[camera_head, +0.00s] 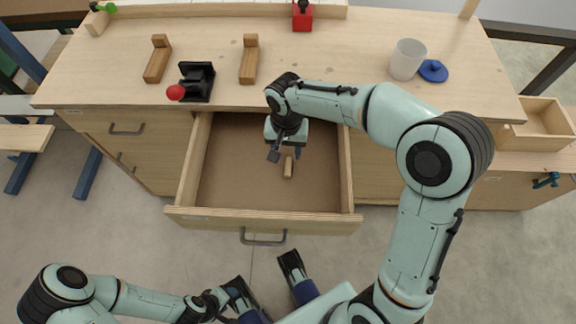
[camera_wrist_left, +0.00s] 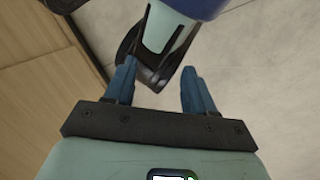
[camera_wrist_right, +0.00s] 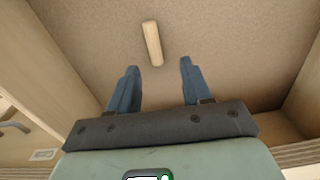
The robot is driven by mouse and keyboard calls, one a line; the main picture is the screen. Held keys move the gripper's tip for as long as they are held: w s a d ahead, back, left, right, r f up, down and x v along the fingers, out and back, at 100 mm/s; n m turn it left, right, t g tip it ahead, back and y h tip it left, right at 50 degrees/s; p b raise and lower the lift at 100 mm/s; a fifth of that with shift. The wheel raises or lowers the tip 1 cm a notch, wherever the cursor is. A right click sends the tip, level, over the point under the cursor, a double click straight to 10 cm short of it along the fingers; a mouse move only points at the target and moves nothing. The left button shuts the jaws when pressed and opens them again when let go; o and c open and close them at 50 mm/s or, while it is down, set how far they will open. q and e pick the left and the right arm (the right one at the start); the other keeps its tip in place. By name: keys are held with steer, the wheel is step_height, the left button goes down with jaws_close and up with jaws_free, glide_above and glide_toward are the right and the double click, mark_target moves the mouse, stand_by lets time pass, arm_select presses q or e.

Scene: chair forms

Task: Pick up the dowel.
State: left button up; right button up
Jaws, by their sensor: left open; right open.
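The dowel (camera_head: 288,167) is a short, light wooden rod lying on the brown floor of the open drawer (camera_head: 226,181). In the right wrist view the dowel (camera_wrist_right: 153,43) lies beyond the fingertips, between their lines and lengthwise to them. My right gripper (camera_head: 281,155) is inside the drawer's outline, pointing down, open and empty, close to the dowel but apart from it. The right gripper (camera_wrist_right: 157,65) also shows open in its wrist view. My left gripper (camera_wrist_left: 160,72) is open and empty, low over the floor in front of the drawer, beside my own base.
The drawer's front panel (camera_head: 262,221) and side walls surround the right gripper. The workbench top (camera_head: 330,65) above holds wooden blocks, a black stand (camera_head: 197,82), a red ball (camera_head: 176,92), a white cup (camera_head: 407,59) and a blue lid (camera_head: 433,71). A wooden tray (camera_head: 541,128) stands at right.

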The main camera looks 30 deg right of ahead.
mark_target(289, 162)
steer(key=f, duration=0.3)
steer(key=f+b, duration=0.1)
steer(key=shift+s+d+f, duration=0.2)
steer(key=shift+s+f, duration=0.05)
steer(key=shift+f, duration=0.15)
arm_select(q)
steer(key=shift+w+a+f+t, duration=0.2)
steer(key=shift+w+a+f, duration=0.05)
steer(key=shift+w+f, duration=0.25)
steer(key=shift+w+a+f+t, duration=0.25)
steer(key=shift+w+f, duration=0.1)
steer(key=shift+w, duration=0.25)
arm_select(e)
jaws_close()
steer(key=shift+r, duration=0.15)
